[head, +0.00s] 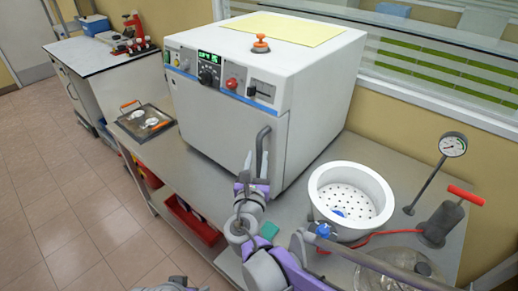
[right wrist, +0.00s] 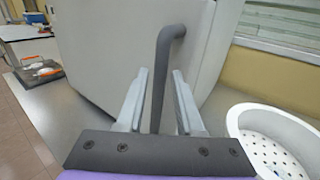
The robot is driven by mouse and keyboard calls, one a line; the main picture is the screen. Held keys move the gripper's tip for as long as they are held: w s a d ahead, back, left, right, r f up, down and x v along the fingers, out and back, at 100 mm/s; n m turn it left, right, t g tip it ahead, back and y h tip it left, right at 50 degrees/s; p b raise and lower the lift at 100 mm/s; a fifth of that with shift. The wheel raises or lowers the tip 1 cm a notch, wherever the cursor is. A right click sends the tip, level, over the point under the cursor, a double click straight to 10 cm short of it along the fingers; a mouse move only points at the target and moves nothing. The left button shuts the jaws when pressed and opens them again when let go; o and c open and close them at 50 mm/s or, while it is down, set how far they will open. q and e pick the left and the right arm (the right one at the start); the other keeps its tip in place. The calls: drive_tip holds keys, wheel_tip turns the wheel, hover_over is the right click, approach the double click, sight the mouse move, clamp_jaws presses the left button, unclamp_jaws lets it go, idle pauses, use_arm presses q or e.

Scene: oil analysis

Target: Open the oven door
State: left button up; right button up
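The oven (head: 235,135) is a white box with a blue stripe and a control panel on top front; its door looks shut. Its grey bar handle (head: 262,150) stands upright at the right side of the door, and also shows in the right wrist view (right wrist: 161,75). My right gripper (head: 252,168) is at the lower part of the handle. In the right wrist view its two fingers (right wrist: 160,103) are apart, one on each side of the bar, with small gaps visible. My left gripper does not show clearly; only a small grey part is at the bottom edge.
A white perforated pot (head: 324,188) stands right of the oven, close to my right arm. A gauge (head: 453,146) and a red-handled pump (head: 441,222) are further right. A tray with orange handles (head: 128,128) lies left of the oven. The floor (head: 85,215) at front left is clear.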

sight(259, 153)
drive_tip(key=shift+w+d, duration=0.2)
drive_tip(key=shift+w, duration=1.75)
clamp_jaws()
